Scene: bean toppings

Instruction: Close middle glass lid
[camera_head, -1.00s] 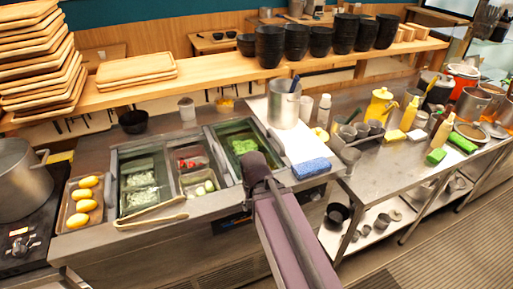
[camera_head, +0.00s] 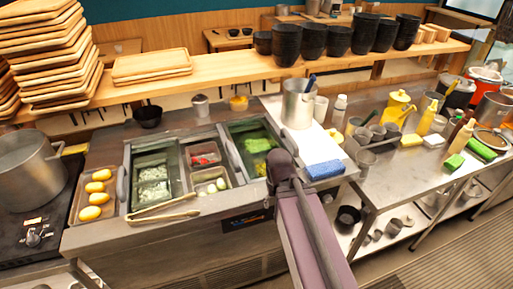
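The topping station (camera_head: 190,212) is a steel counter unit with three sunken bays. The middle bay (camera_head: 228,176) holds small pans with red and pale toppings; its top looks uncovered, and I cannot make out where its glass lid rests. The left bay (camera_head: 132,190) holds chopped pale green toppings, and the right bay holds green toppings (camera_head: 258,145). Grey lid handles or edges stand beside the bays. My purple arm reaches up from the bottom, with its dark joint in front of the right bay's front corner. My gripper does not show; the arm may hide it.
Wooden tongs (camera_head: 165,208) lie along the front left of the station. A tray of yellow items (camera_head: 82,206) and a pot (camera_head: 25,165) stand left. A blue sponge (camera_head: 324,169) and a steel pot (camera_head: 297,103) stand right. A wooden shelf (camera_head: 215,71) runs behind.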

